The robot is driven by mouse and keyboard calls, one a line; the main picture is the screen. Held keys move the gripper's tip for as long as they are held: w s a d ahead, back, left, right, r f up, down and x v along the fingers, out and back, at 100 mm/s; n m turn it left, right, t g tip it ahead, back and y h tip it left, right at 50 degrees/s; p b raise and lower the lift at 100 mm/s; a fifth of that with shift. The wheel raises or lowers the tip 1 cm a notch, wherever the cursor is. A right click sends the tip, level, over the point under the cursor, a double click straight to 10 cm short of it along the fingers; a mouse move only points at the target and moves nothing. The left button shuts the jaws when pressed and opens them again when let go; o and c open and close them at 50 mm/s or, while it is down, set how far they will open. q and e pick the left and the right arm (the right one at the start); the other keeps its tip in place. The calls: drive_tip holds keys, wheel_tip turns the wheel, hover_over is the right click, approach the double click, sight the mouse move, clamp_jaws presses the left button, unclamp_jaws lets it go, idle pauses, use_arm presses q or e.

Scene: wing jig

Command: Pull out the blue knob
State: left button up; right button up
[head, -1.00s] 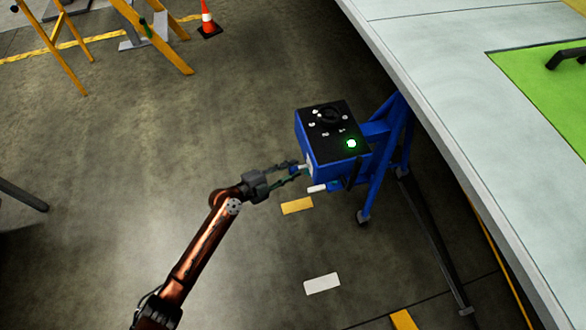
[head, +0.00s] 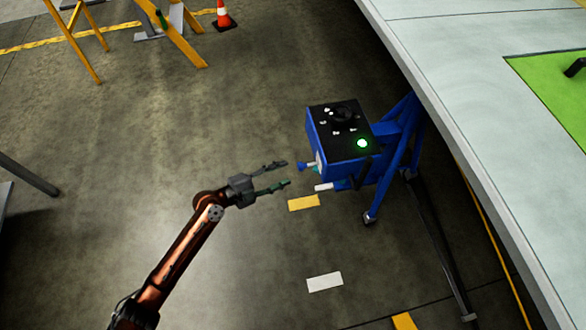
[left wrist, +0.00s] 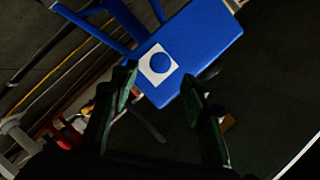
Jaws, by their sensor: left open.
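The blue knob (head: 304,166) sticks out from the left side of the blue control box (head: 335,148) in the head view. In the left wrist view the knob (left wrist: 160,63) shows end-on as a blue disc on a white square plate (left wrist: 153,75). My left gripper (head: 287,173) is open and empty, just left of the knob and apart from it. Its two fingers also show in the left wrist view (left wrist: 160,86), with the knob beyond and between their tips. My right gripper is not in view.
The box stands on a blue frame (head: 393,150) with a lit green button (head: 362,143) on its black top. A large pale wing surface (head: 440,70) lies to the right.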

use_arm(q)
drive_tip(key=shift+v, duration=2.25)
